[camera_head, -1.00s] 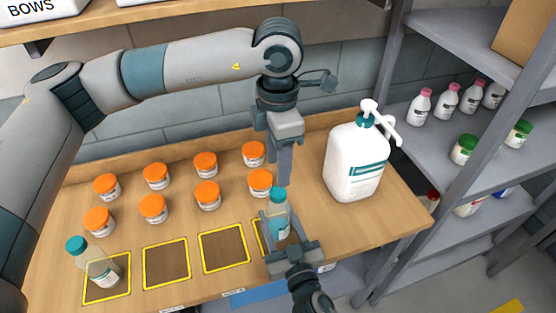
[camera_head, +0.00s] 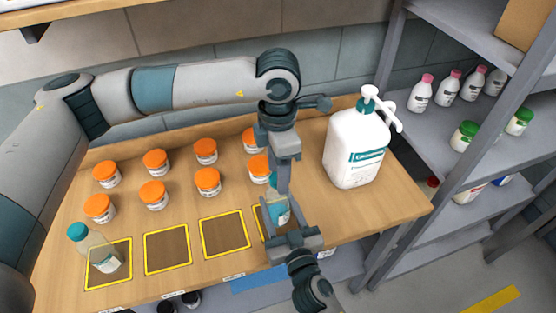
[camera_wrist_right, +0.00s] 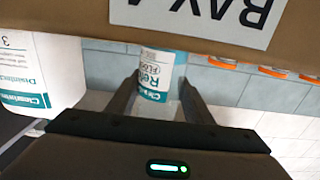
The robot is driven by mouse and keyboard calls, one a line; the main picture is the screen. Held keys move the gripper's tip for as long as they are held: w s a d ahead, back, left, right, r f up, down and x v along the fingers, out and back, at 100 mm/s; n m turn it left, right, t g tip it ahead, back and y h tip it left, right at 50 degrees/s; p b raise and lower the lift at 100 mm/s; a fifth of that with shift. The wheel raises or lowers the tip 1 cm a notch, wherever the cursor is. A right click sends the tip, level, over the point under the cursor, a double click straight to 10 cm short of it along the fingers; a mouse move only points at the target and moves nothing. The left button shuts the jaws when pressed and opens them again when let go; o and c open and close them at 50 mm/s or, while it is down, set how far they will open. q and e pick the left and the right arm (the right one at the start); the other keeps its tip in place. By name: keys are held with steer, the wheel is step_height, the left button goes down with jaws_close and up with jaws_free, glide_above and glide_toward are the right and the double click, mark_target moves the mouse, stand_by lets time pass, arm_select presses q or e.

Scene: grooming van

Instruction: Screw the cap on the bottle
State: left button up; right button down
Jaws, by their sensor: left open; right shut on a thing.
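The bottle (camera_head: 280,212), clear with a teal label, stands over the rightmost yellow-outlined square at the table's front edge. My right gripper (camera_head: 284,226) is shut on it from the front; the right wrist view (camera_wrist_right: 160,95) shows a finger on each side of the bottle (camera_wrist_right: 157,72). My left gripper (camera_head: 279,186) points down at the bottle's top, open, with its fingers at the teal cap. The fingers hide most of the cap, so I cannot tell how it sits on the neck.
A second teal-capped bottle (camera_head: 98,248) stands on the leftmost square. Several orange-lidded jars (camera_head: 207,182) stand in two rows behind. A large white pump jug (camera_head: 356,150) stands close on the right. A grey shelf rack (camera_head: 452,205) borders the table. Two middle squares (camera_head: 224,234) are empty.

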arm_select(q)
steer(key=shift+f, duration=0.3)
steer(key=shift+c, duration=0.5)
steer(key=c, duration=1)
steer(key=shift+o, duration=0.2)
steer(key=o, duration=1.2)
steer(key=shift+r, duration=0.15)
step_height(320, 180, up, 12)
steer(key=shift+f, duration=0.15)
